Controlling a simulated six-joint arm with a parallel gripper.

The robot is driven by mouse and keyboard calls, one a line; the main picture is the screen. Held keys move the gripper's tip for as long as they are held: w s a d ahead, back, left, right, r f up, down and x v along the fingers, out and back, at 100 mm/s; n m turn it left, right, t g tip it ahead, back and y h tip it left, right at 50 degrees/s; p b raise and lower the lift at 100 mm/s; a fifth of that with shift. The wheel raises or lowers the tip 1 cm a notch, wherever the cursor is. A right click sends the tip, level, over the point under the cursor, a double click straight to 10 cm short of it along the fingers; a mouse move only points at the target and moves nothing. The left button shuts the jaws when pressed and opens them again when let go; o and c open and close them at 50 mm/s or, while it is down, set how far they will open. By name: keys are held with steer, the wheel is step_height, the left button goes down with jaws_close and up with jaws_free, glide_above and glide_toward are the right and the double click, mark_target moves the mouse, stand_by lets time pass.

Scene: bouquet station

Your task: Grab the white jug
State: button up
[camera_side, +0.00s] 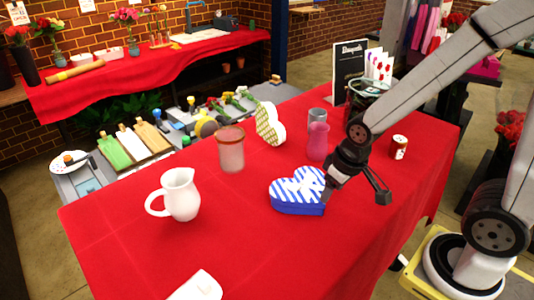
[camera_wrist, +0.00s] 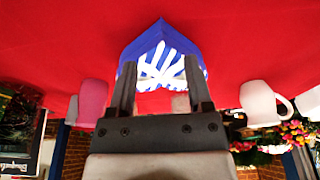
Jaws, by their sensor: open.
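The white jug (camera_side: 181,195) stands upright on the red tablecloth, left of centre in the side view, with its handle to the left. In the wrist view a white jug with a handle (camera_wrist: 257,103) shows at the right, outside my fingers. My gripper (camera_side: 355,196) is open, well to the right of the jug and low over the table. The blue and white striped heart box (camera_side: 297,191) is close by my gripper's left finger; I cannot tell whether they touch. In the wrist view the box (camera_wrist: 160,42) shows beyond and between my fingertips (camera_wrist: 161,75).
A frosted jar with a red rim (camera_side: 230,152), a pink vase (camera_side: 317,141), a grey cup (camera_side: 318,116), a patterned heart box (camera_side: 269,124) and a small can (camera_side: 399,147) stand around. A white object (camera_side: 197,287) lies at the front edge. The cloth between jug and striped box is clear.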

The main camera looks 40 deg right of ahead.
steer(key=m+t+y, duration=0.3)
steer(key=m+t, duration=0.2)
steer(key=t, duration=0.2)
glide_toward(149, 206)
steer(key=d+x, duration=0.1)
steer(key=x, duration=0.2)
steer(key=shift+a, duration=0.4)
steer(key=shift+f, duration=0.15)
steer(key=shift+x, duration=1.25)
steer(key=shift+w, duration=0.1)
steer(key=shift+x, duration=2.5)
